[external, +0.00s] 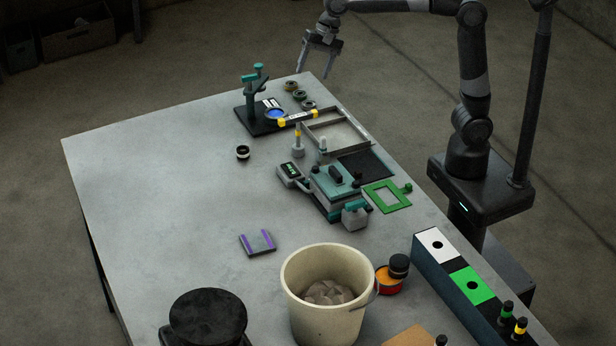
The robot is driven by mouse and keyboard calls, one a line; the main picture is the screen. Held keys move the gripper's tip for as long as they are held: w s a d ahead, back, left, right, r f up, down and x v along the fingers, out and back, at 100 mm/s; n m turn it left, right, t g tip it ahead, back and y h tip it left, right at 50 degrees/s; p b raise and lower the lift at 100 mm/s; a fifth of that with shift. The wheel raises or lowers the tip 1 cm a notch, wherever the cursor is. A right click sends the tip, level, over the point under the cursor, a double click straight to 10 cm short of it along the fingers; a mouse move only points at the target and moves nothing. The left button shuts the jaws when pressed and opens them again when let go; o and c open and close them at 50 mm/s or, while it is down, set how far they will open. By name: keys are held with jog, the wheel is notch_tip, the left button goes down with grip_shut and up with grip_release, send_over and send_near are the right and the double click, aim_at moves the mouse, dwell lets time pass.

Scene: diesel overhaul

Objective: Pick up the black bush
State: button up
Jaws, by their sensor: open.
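A small black cylinder with a pale band (243,152), which looks like the black bush, stands alone on the left-middle part of the grey table (150,170). Several small dark rings (299,95) lie at the table's far end, and I cannot tell whether one of them is a bush. My gripper (316,72) is open and empty, its fingers pointing down. It appears beyond the table's far edge, well apart from the black cylinder.
A cream bucket (305,315) and black round object (207,318) stand in front. The table's left side is clear.

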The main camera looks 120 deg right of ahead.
jog(key=w+d+f+m, duration=0.4)
jog(key=w+d+m, duration=0.3)
jog(key=w+d, duration=0.25)
jog(key=m, duration=0.6)
send_over(244, 148)
jog(key=s, duration=0.2)
jog(key=f, duration=2.4)
jog(key=shift+d, duration=0.3)
jog(key=x, duration=0.5)
jog(key=shift+a+f, duration=0.1)
jog(key=shift+f, duration=0.25)
jog(key=shift+c, duration=0.4)
jog(key=shift+r, duration=0.1)
jog(key=c, duration=1.1)
